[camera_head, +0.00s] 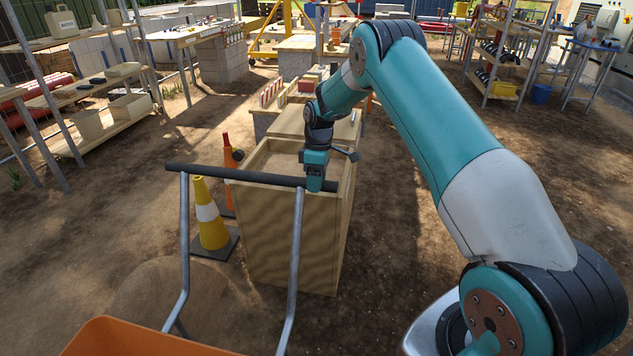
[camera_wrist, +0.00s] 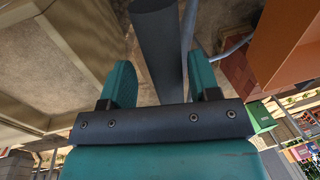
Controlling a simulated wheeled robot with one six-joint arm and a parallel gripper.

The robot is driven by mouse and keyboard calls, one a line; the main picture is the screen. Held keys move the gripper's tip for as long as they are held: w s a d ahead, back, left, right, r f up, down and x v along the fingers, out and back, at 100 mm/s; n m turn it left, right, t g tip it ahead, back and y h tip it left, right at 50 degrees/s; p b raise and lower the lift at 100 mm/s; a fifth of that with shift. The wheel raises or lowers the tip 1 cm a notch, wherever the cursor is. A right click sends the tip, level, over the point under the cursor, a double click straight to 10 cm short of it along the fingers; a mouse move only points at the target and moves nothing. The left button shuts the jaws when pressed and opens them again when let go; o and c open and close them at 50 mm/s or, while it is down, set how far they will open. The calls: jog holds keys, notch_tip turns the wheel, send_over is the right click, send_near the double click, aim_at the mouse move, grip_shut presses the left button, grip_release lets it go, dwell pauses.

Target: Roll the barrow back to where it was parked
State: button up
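The barrow's orange tray (camera_head: 140,340) shows at the bottom left of the head view. Its grey tubes rise to a dark crossbar handle (camera_head: 235,176). My gripper (camera_head: 318,182) points down at the right end of this handle. In the wrist view the handle (camera_wrist: 162,50) runs between the two fingers of my gripper (camera_wrist: 162,80). The fingers stand wide apart, with a gap showing between the left finger and the bar. The right finger looks close to the bar; I cannot tell whether it touches. The barrow's wheel is out of view.
A wooden cabinet (camera_head: 290,235) stands just beyond the handle. A yellow and white cone (camera_head: 210,222) and an orange cone (camera_head: 228,152) stand left of it. Shelves (camera_head: 85,90) line the left side.

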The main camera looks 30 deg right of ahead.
jog(key=shift+s+d, duration=0.1)
jog(key=shift+s, duration=0.05)
jog(key=shift+r, duration=0.15)
notch_tip(320, 180, up, 17)
jog(key=w+d+p, duration=0.1)
jog(key=w+d, duration=0.1)
jog(key=shift+w+d, duration=0.15)
jog(key=shift+d, duration=0.05)
dwell(0.4)
jog(key=s+a+r+p, duration=0.1)
jog(key=s+a+r, duration=0.35)
jog(key=a, duration=0.25)
jog(key=s+a+r+t+y+p, duration=0.1)
jog(key=s+a+r, duration=0.2)
jog(key=s+a, duration=0.25)
jog(key=s+a+r+p, duration=0.1)
jog(key=s+a+r, duration=0.35)
jog(key=a, duration=0.25)
jog(key=s+a+m, duration=0.1)
jog(key=s+a, duration=0.2)
jog(key=s, duration=0.8)
jog(key=s+a+m+y+p, duration=0.1)
jog(key=s+a, duration=0.3)
jog(key=s, duration=0.8)
jog(key=shift+s+a+f+t+y, duration=0.25)
jog(key=shift+a+f+t+y, duration=0.05)
